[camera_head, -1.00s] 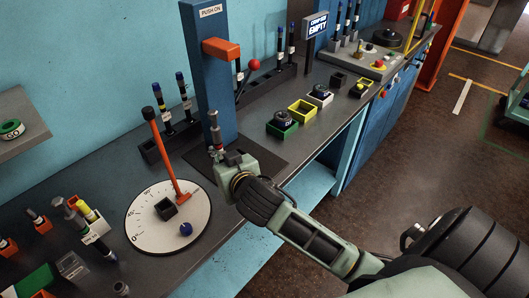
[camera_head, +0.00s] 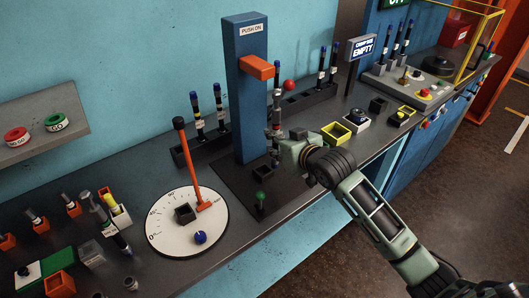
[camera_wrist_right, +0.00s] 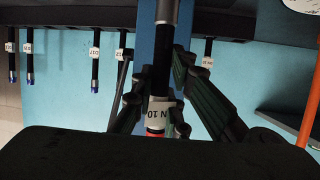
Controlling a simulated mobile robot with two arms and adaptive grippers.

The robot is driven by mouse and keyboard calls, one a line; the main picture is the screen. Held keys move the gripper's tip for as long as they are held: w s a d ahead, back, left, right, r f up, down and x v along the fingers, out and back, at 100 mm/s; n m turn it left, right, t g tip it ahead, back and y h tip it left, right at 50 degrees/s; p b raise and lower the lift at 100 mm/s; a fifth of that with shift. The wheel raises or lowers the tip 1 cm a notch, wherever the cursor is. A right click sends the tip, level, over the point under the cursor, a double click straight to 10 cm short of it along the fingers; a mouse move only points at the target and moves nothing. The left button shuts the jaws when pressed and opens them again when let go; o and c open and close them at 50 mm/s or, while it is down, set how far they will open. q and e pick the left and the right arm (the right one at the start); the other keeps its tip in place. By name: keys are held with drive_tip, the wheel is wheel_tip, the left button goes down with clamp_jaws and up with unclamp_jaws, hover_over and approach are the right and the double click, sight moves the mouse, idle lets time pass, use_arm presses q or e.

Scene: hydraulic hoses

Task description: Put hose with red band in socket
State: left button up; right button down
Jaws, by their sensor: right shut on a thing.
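My right gripper (camera_head: 280,142) is shut on a dark upright hose (camera_head: 277,112), just right of the blue push-on column (camera_head: 250,110). In the right wrist view the hose (camera_wrist_right: 165,65) stands between the fingers, with a white label reading "N 10" and a red band (camera_wrist_right: 155,131) at its edge. An orange block (camera_head: 259,67) juts from the column above the hose. Several sockets stand on the bench; I cannot tell which one is meant. My left gripper is not in view.
A round dial plate (camera_head: 160,235) with an orange lever (camera_head: 190,165) lies at left. A green-topped peg (camera_head: 261,197) stands in front of the column. A rack (camera_head: 200,148) of hoses stands behind. Yellow (camera_head: 336,133) and dark (camera_head: 378,104) holders sit at right.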

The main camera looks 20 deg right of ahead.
drive_tip(key=w+a+f+p, duration=0.1)
drive_tip(key=w+a+f, duration=0.1)
drive_tip(key=w+f, duration=0.2)
wheel_tip(320, 180, down, 3)
drive_tip(key=shift+a+r+p, duration=0.2)
drive_tip(key=shift+a+p, duration=0.05)
drive_tip(key=shift+p, duration=0.1)
drive_tip(key=shift+f, duration=0.1)
drive_tip(key=c, duration=1.7)
unclamp_jaws()
drive_tip(key=shift+s, duration=0.1)
drive_tip(key=shift+c, duration=0.2)
